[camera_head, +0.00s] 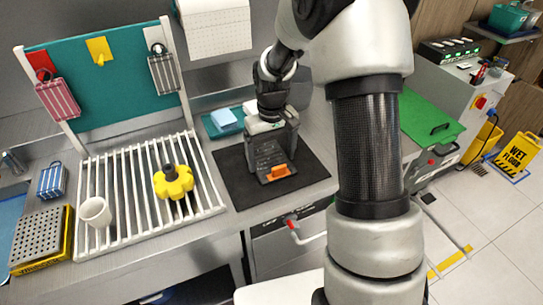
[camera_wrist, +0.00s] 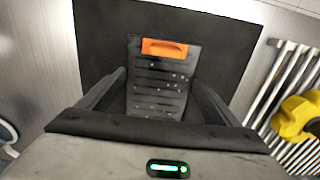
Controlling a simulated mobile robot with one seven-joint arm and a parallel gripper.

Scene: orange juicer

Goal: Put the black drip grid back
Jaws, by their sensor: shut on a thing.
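The black drip grid (camera_head: 268,152) is a dark slotted plate with an orange handle (camera_head: 279,172) at its near end. It also shows in the wrist view (camera_wrist: 155,88), with pale specks on its slots. My gripper (camera_head: 274,158) points down over the black mat (camera_head: 228,181), with the grid between its two fingers; in the wrist view the fingers (camera_wrist: 161,84) lie along both sides of the grid. The gripper is shut on it. I cannot tell whether the grid touches the mat. The gripper body hides its other end.
Left of the mat is a white-barred rack (camera_head: 133,190) with a yellow knobbed part (camera_head: 174,183) and a white cup (camera_head: 95,211). A red-tipped tap (camera_head: 292,224) is on the counter front. A green board (camera_head: 428,122) is to the right.

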